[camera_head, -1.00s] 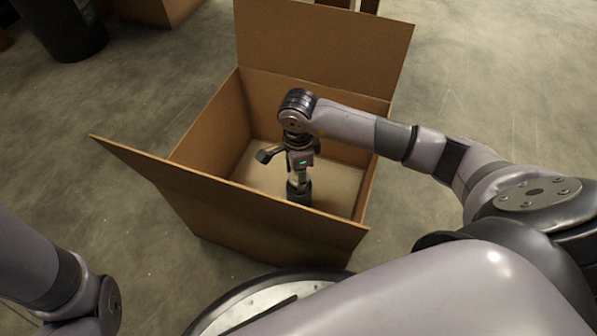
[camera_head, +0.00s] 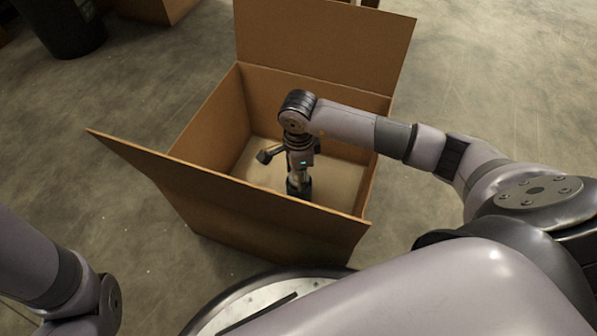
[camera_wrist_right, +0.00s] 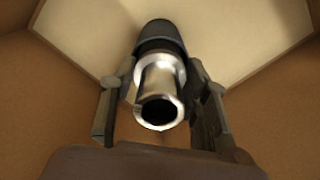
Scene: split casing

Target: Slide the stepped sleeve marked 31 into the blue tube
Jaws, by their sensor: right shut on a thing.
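The shiny metal stepped sleeve (camera_wrist_right: 160,82) is between the fingers of my right gripper (camera_wrist_right: 160,92) in the right wrist view, its open near end facing the camera. The gripper is shut on it. A dark tube (camera_wrist_right: 160,37), seemingly the blue one, lines up with the sleeve's far end, and they look in contact. How deep the sleeve sits in it is hidden. In the head view my right gripper (camera_head: 299,172) points down inside a cardboard box, with the dark tube (camera_head: 298,189) just below it. The marking 31 cannot be read. My left gripper is out of view.
The open cardboard box (camera_head: 205,118) surrounds the right gripper, with tall walls and raised flaps at the back and front left. A black bin (camera_head: 55,25) stands far left on the concrete floor.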

